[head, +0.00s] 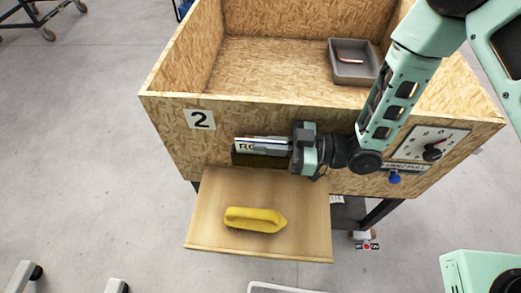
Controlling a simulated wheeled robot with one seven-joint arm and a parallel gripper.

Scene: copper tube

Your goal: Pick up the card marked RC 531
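The fingers overlap the card in this view. I cannot tell whether they are closed on it or only in front of it, nor whether the card touches the box.
A yellow object (255,219) lies on the pulled-out wooden board (210,200). Inside the box, a grey tray (353,73) holds a copper tube (349,59). Floor at left is mostly clear.

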